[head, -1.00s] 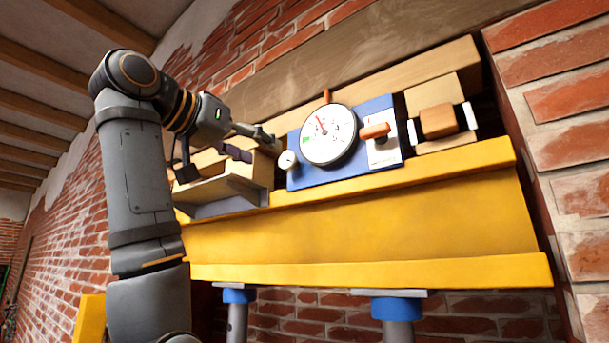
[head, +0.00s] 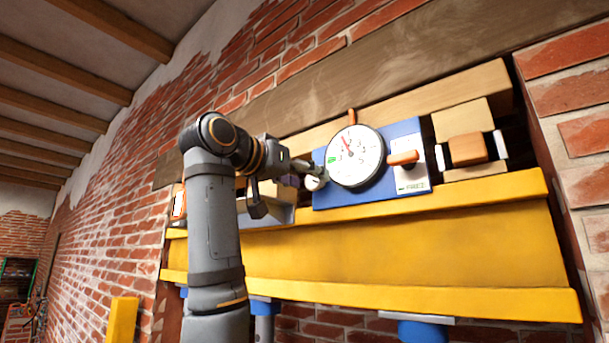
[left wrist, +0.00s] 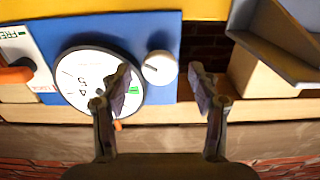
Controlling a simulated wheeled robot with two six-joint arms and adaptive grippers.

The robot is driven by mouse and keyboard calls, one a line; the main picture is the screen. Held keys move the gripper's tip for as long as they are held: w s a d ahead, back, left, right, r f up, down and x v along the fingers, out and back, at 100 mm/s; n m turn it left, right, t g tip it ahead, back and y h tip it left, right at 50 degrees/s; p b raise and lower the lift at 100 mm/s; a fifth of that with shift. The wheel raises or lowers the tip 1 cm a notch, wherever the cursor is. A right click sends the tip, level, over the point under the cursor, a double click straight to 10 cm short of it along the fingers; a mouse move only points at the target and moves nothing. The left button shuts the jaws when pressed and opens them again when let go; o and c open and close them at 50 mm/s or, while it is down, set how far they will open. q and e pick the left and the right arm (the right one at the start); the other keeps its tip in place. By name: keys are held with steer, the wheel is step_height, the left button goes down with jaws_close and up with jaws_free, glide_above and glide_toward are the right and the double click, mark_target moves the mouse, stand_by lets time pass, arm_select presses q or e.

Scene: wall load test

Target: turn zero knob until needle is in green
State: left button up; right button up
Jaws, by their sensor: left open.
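The white dial gauge (head: 356,157) is on a blue panel (head: 330,197). Its red needle points up and slightly left, apart from the green mark (head: 333,161) on the left of the face. The small white zero knob (head: 315,183) is at the panel's left edge, partly covered by my left gripper (head: 306,172). In the left wrist view, upside down, the knob (left wrist: 160,68) lies between the open fingertips of my left gripper (left wrist: 161,88), and no contact shows. One finger covers part of the dial (left wrist: 92,88). My right gripper is out of view.
An orange-handled lever (head: 403,158) is on a white plate marked FREE, right of the dial. A wooden box (left wrist: 262,62) with a grey bracket stands beside the knob. A yellow beam (head: 400,255) runs below the panel. Brick wall surrounds it.

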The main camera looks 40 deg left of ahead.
arm_select(q)
steer(key=shift+w, duration=0.1)
steer(key=shift+c, duration=0.9)
steer(key=shift+w+f, duration=0.1)
steer(key=shift+w, duration=0.1)
steer(key=shift+c, duration=1.1)
steer(key=shift+w, duration=0.15)
steer(key=shift+c, duration=1.4)
steer(key=c, duration=0.5)
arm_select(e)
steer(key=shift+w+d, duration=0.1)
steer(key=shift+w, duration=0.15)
